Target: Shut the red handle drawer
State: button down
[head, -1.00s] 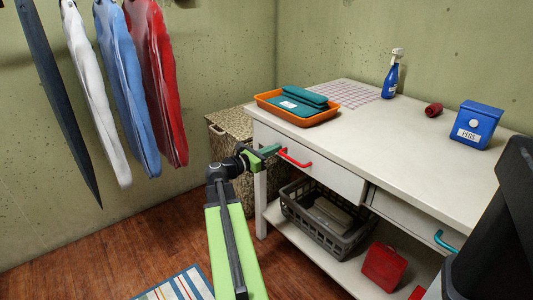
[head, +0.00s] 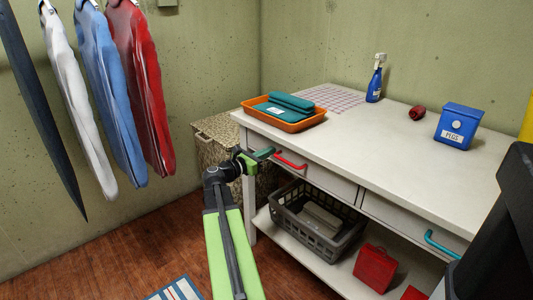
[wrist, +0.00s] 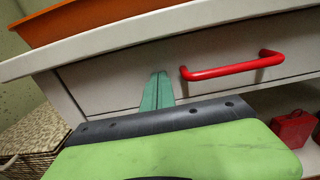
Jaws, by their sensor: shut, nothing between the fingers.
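The red handle drawer (head: 325,182) is a white drawer front under the left part of the workbench top. Its red bar handle (head: 290,161) also shows in the wrist view (wrist: 232,68). The front looks flush or nearly flush with the bench; a small gap is hard to rule out. My gripper (head: 265,153) is shut and empty, its green fingers pointing at the drawer front just left of the handle. In the wrist view the fingertips (wrist: 158,77) are at the front, apart from the handle; I cannot tell whether they touch.
An orange tray (head: 250,112) with folded teal cloths is on the bench top above. A grey basket (head: 286,222) and a red box (head: 374,268) are on the lower shelf. A teal-handled drawer (head: 400,220) is at right. A wicker hamper (head: 212,155) stands left of the bench.

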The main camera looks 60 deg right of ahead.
jog(key=shift+s+d+r, duration=0.15)
jog(key=shift+s+d, duration=0.05)
jog(key=shift+s, duration=0.1)
jog(key=v, duration=1.4)
jog(key=shift+w+a, duration=0.2)
jog(key=shift+w, duration=0.2)
